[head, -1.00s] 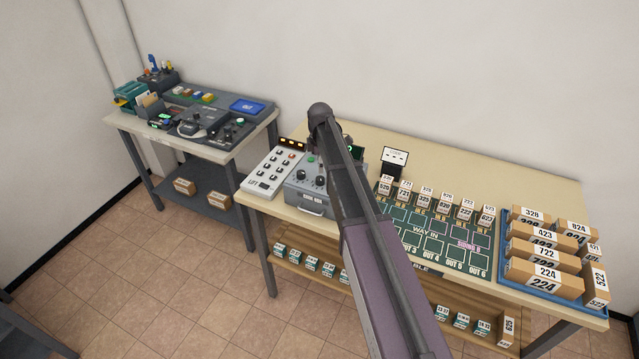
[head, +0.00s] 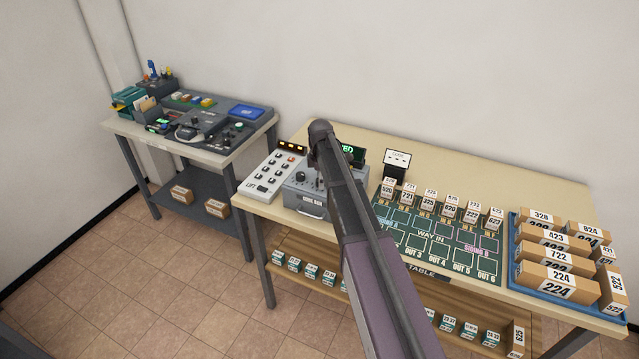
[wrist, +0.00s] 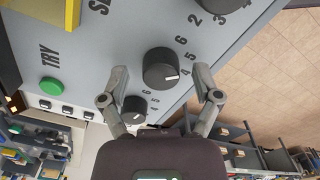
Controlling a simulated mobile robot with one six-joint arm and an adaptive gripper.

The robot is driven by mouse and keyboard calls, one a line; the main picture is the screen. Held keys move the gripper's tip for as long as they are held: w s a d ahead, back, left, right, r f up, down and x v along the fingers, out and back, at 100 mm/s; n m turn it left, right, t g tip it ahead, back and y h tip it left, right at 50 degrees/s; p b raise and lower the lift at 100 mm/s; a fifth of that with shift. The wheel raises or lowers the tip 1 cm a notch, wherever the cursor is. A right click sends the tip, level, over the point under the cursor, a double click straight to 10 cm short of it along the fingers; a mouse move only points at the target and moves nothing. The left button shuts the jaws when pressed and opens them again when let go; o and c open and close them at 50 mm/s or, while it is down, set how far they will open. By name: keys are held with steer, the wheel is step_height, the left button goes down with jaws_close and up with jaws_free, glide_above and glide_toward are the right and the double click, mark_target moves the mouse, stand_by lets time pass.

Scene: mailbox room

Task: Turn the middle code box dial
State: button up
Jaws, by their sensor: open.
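The grey code box (wrist: 215,45) fills much of the wrist view, with black round dials and printed numbers. The middle dial (wrist: 161,68) has a white mark pointing to the right and slightly down. My gripper (wrist: 160,72) is open, with one finger on each side of this dial; I cannot tell whether either finger touches it. A smaller-looking dial (wrist: 134,110) sits below left, and part of another dial (wrist: 201,5) shows at the top edge.
A green button (wrist: 51,86) is on the box, left of the dials. In the head view a white keypad panel (head: 266,172) stands left of the box. A green mat (head: 430,245) with several small boxes and a blue tray (head: 563,297) of parcels lie right.

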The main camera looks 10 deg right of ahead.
stand_by(0.3)
jaws_close()
steer(key=shift+m, duration=0.5)
steer(key=m, duration=1)
steer(key=shift+m, duration=0.4)
steer(key=m, duration=1.2)
